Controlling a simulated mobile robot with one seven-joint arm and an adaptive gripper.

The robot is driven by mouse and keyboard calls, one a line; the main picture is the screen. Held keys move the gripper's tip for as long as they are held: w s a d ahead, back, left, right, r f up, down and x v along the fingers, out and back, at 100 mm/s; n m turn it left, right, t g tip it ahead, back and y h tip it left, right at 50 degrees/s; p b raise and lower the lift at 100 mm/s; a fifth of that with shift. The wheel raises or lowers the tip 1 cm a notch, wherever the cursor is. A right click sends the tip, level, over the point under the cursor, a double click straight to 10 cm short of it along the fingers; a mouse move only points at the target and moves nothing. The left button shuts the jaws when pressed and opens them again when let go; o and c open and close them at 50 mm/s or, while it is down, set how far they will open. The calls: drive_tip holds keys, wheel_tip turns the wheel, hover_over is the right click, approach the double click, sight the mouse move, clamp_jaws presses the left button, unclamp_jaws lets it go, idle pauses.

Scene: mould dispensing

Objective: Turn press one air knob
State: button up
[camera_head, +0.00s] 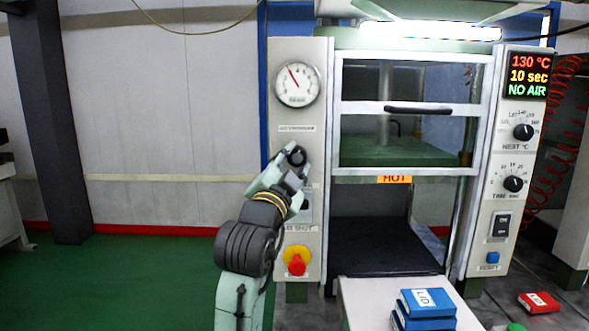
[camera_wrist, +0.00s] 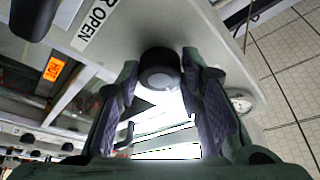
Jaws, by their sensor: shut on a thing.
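The air knob (camera_wrist: 160,72), a dark round knob with a grey face, sits between the two fingers in the wrist view. My gripper (camera_wrist: 163,84) is shut on it, with one finger on each side. In the head view my gripper (camera_head: 283,170) is at the press's left panel (camera_head: 312,110), below the gauge (camera_head: 297,85); my wrist hides the knob and the exact contact there. A label (camera_wrist: 95,24) ending in "R OPEN" is beside the knob in the wrist view. The display (camera_head: 527,76) reads 130 °C, 10 sec and NO AIR.
A yellow-and-red emergency button (camera_head: 297,261) is below my wrist. The press door (camera_head: 405,110) has a black handle, with a HOT label (camera_head: 394,179) beneath. Blue boxes (camera_head: 425,303) stand on a white surface in front. Green floor at left is clear.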

drive_tip(key=shift+a+r+m+g+h+b, duration=0.1)
drive_tip(key=shift+m+g+h+b, duration=0.4)
drive_tip(key=shift+m, duration=1.3)
drive_tip(key=o, duration=1.2)
drive_tip(key=shift+c, duration=0.2)
drive_tip(key=v, duration=1.2)
drive_tip(key=shift+r, duration=0.25)
